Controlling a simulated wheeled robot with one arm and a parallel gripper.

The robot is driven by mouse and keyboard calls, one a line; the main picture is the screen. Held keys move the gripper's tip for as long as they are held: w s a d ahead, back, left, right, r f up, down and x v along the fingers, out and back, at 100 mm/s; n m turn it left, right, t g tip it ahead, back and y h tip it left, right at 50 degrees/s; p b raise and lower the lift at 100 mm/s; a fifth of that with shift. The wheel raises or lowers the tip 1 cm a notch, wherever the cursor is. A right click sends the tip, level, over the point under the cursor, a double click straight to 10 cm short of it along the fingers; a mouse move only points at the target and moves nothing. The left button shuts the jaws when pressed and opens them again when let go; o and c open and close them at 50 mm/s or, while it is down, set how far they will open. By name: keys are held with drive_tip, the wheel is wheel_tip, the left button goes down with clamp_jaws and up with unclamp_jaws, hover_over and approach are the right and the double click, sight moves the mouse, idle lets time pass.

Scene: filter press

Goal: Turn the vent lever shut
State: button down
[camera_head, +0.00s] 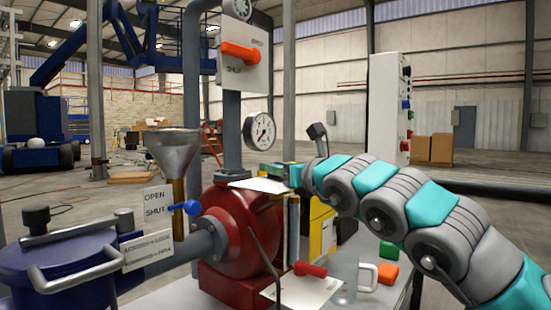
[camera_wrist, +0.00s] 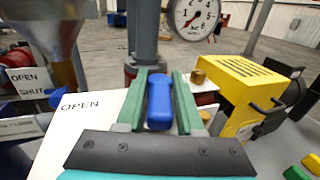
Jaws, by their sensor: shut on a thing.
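A blue lever handle (camera_wrist: 160,104) stands between the two green fingers of my gripper (camera_wrist: 161,76) in the wrist view. The fingers are shut on it, one on each side. A white plate (camera_wrist: 88,118) marked OPEN lies beside and below the lever; any other lettering on it is covered. In the head view, my gripper (camera_head: 280,172) is above the red pump body (camera_head: 240,235), by a white plate (camera_head: 258,185). The lever is mostly hidden there, so its exact angle is unclear.
A gauge (camera_head: 259,132) and a grey pipe stand close behind the gripper. A metal funnel (camera_head: 174,150) and an OPEN/SHUT plate (camera_head: 157,203) are to the left. A yellow box (camera_wrist: 240,92) is close on the right. A red lever (camera_head: 310,269) and a clear jug (camera_head: 344,279) are below.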

drive_tip(key=shift+d+r+n+g+y, duration=0.1)
drive_tip(key=shift+r+n+g+y, duration=0.05)
drive_tip(key=shift+n+g+y, duration=0.7)
drive_tip(key=shift+d+r+n+g+y, duration=0.1)
drive_tip(key=shift+n+g+y, duration=0.5)
drive_tip(key=shift+y, duration=0.35)
drive_tip(key=shift+n+g+p, duration=0.25)
drive_tip(key=shift+p, duration=0.05)
drive_tip(key=shift+w+f+n+g+y, duration=0.1)
drive_tip(key=shift+n+g+y, duration=0.2)
drive_tip(key=shift+g+y, duration=0.15)
drive_tip(key=c, duration=0.7)
unclamp_jaws()
drive_tip(key=shift+a+f, duration=0.1)
drive_tip(key=shift+b+v, duration=0.35)
drive_tip(key=shift+v, duration=3.6)
